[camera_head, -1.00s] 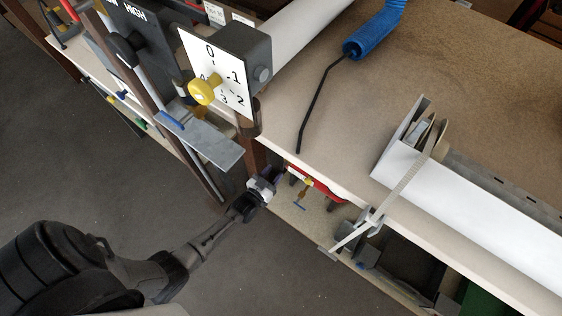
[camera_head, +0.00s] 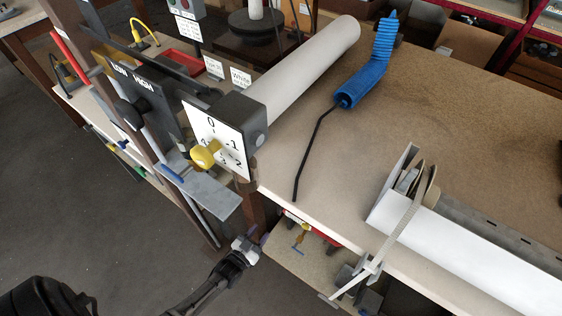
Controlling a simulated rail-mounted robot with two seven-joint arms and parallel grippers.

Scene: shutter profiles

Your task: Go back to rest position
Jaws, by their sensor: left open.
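My left gripper (camera_head: 256,240) is in the lower middle of the head view, in front of the table's front edge and below the level of its top. It is open, and I see nothing between its fingers. My left arm comes in from the bottom left corner. My right gripper is not in view.
A grey plate (camera_head: 205,195) juts out. Floor at left is clear.

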